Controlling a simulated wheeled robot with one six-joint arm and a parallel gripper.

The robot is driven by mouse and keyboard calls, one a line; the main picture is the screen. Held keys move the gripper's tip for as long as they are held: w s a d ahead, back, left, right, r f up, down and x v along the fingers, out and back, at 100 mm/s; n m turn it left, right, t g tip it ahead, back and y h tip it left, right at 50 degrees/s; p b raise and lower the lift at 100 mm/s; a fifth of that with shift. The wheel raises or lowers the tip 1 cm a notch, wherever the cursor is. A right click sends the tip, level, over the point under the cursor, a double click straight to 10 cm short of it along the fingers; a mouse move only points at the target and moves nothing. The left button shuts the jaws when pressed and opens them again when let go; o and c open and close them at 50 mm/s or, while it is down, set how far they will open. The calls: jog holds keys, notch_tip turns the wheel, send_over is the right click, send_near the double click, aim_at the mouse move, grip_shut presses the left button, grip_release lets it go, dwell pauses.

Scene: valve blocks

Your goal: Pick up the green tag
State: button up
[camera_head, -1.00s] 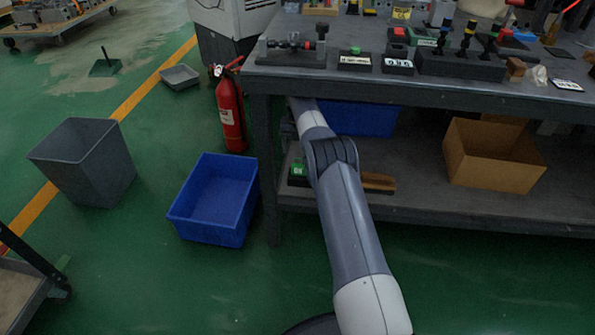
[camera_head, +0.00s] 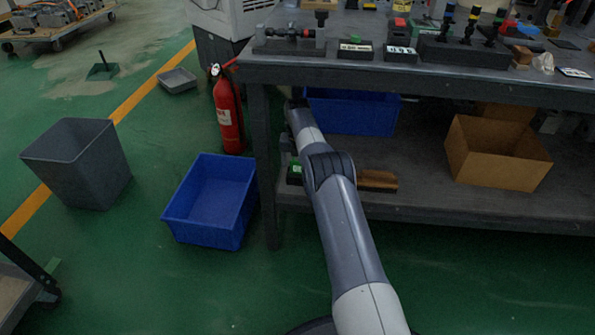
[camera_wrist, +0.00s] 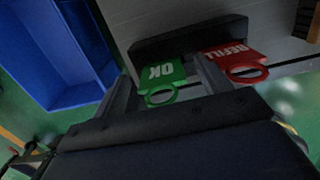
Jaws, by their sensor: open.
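The green tag (camera_wrist: 162,78) reads "OK" and has a ring at its near end. In the wrist view it lies in front of a dark holder bar (camera_wrist: 190,38), between the two fingers of my gripper (camera_wrist: 165,84). The fingers are apart, one on each side of the tag; I cannot tell whether either touches it. A red tag (camera_wrist: 232,57) reading "REFILL" sits just right of the right finger. In the head view, a green patch (camera_head: 294,172) shows on the lower shelf, mostly hidden by my arm.
A blue bin (camera_head: 213,200) stands on the floor left of the workbench (camera_head: 400,72); a fire extinguisher (camera_head: 227,112) stands behind it. Another blue bin (camera_head: 352,112) and a cardboard box (camera_head: 497,154) are on the lower shelf. The bench top is above my arm.

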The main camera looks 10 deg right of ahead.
jog(key=shift+s+f, duration=0.25)
jog(key=shift+f, duration=0.85)
jog(key=c, duration=0.5)
jog(key=shift+w+r, duration=0.1)
jog(key=shift+r, duration=0.2)
jog(key=c, duration=0.6)
jog(key=shift+r, duration=0.1)
notch_tip(320, 180, up, 10)
jog(key=p, duration=0.5)
